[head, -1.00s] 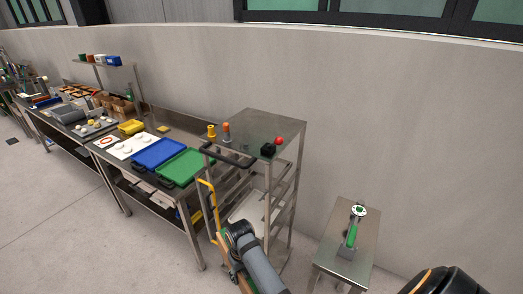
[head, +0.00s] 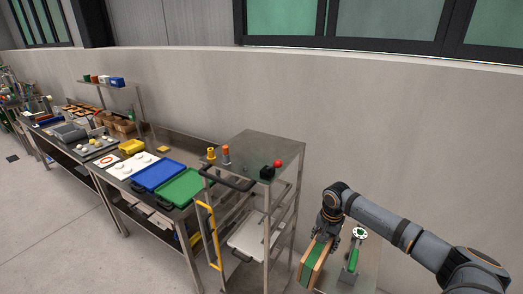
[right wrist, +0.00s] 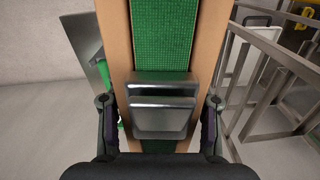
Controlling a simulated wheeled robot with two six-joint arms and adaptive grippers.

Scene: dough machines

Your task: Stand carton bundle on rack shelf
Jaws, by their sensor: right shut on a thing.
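The carton bundle (head: 313,263) is a flat tan block with a green band along its side. My right gripper (head: 327,236) is shut on its upper end and holds it upright, slightly tilted, in front of the small side table. In the right wrist view the bundle (right wrist: 160,40) runs between my right gripper's fingers (right wrist: 160,112), with a silver metal piece over its green band. The rack (head: 258,146) is a metal frame with a flat top, left of the bundle and apart from it. My left gripper is not in view.
A small side table (head: 370,262) with a green-handled tool (head: 353,258) is close to the bundle. A white tray (head: 250,238) sits low in the rack. Yellow and red items stand on the rack top. A workbench with a green tray (head: 182,187) adjoins at left.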

